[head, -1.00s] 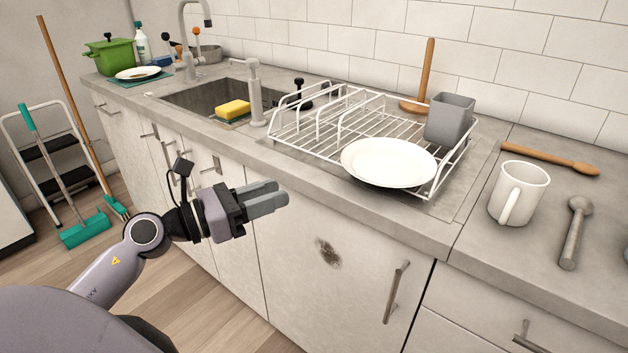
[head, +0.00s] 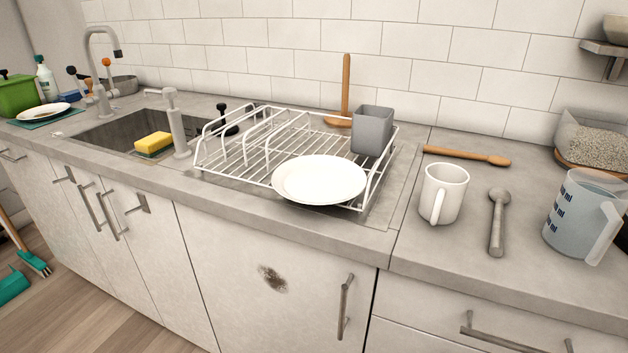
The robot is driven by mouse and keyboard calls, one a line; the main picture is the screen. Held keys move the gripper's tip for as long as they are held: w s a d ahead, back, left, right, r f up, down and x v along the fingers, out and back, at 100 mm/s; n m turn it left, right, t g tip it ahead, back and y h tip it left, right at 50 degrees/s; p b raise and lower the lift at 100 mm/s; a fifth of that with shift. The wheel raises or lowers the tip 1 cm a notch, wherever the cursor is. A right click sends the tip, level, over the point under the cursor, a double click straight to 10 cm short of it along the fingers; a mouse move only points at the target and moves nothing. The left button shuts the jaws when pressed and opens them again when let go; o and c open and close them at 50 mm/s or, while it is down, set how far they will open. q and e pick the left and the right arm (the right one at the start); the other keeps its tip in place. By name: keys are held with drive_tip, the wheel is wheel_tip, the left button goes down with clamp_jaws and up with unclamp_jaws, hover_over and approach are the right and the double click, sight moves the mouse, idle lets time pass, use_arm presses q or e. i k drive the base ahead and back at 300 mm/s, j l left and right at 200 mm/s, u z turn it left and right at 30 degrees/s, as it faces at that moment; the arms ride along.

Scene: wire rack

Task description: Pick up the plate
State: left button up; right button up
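A white round plate (head: 319,180) lies on the front right part of the white wire rack (head: 252,160), slightly tilted, near the counter's front edge. The rack stands on the counter to the right of the sink. Neither of my grippers shows in the head view now. Another plate (head: 43,112), with something brown on it, lies at the far left.
A grey holder (head: 372,131) stands at the rack's right. A white mug (head: 443,193), a grey spoon (head: 498,222), a wooden spoon (head: 466,156) and a measuring jug (head: 585,214) are farther right. The sink (head: 120,135) has a yellow sponge (head: 153,143) at its edge.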

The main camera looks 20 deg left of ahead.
sight(311, 179)
drive_tip(key=i+j, duration=0.1)
drive_tip(key=j, duration=0.4)
drive_tip(key=i+j, duration=0.1)
drive_tip(key=j, duration=0.45)
drive_tip(key=i+j, duration=0.1)
drive_tip(key=j, duration=0.4)
drive_tip(key=j+z, duration=0.15)
drive_tip(key=z, duration=0.25)
drive_tip(key=j+z, duration=0.2)
drive_tip(key=z, duration=0.25)
drive_tip(key=i+j, duration=0.05)
